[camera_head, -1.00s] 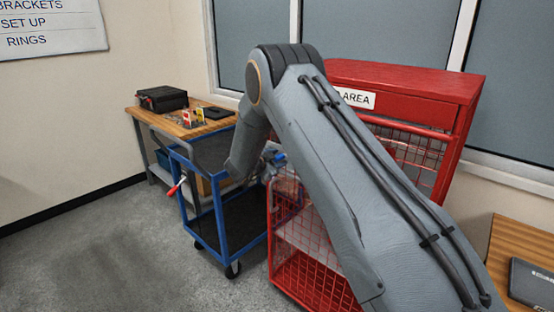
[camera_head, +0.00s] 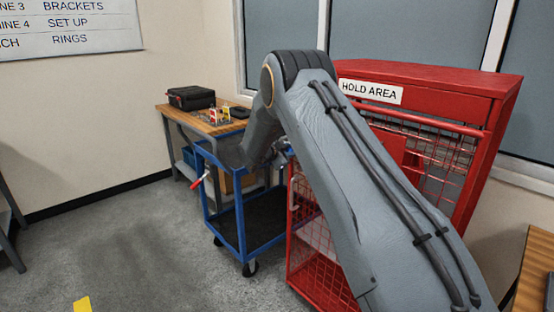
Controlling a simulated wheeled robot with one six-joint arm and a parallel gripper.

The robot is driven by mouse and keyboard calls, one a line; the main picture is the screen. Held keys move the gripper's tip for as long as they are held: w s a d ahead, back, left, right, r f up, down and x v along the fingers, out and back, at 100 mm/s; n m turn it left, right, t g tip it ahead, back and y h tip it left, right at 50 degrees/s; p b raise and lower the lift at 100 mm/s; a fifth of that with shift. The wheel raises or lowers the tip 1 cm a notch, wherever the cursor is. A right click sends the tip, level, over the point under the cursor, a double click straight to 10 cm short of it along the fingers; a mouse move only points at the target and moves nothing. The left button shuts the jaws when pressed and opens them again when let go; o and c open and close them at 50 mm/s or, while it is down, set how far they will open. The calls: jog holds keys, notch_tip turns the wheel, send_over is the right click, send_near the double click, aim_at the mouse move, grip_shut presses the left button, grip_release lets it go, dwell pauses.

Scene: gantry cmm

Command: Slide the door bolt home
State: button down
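The red mesh cage cabinet (camera_head: 430,80) with a HOLD AREA sign (camera_head: 370,91) stands right of centre, partly behind my arm. Its red mesh door (camera_head: 303,235) shows left of my arm, with a pale handle-like part (camera_head: 293,193) at its edge. I cannot make out the bolt; it is hidden or too small. My arm reaches forward across the cabinet and bends down at its far end. A small grey part (camera_head: 284,154), perhaps my gripper, shows beside the forearm near the door's top. Its fingers are not clear, and I cannot tell whether it touches anything.
A blue cart (camera_head: 242,232) with a red-handled part (camera_head: 197,182) stands close left of the door. Behind it is a wooden bench (camera_head: 186,119) with a black case (camera_head: 191,98). Floor is clear at left, with a yellow mark (camera_head: 82,304). Another wooden table (camera_head: 537,262) is at lower right.

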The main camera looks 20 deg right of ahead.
jog(key=shift+w+r, duration=0.15)
jog(key=c, duration=1.6)
grip_release()
jog(key=shift+w+a, duration=0.1)
jog(key=shift+o, duration=0.2)
jog(key=b+v, duration=0.2)
jog(key=v, duration=0.5)
jog(key=shift+s+a, duration=0.25)
jog(key=shift+a, duration=0.05)
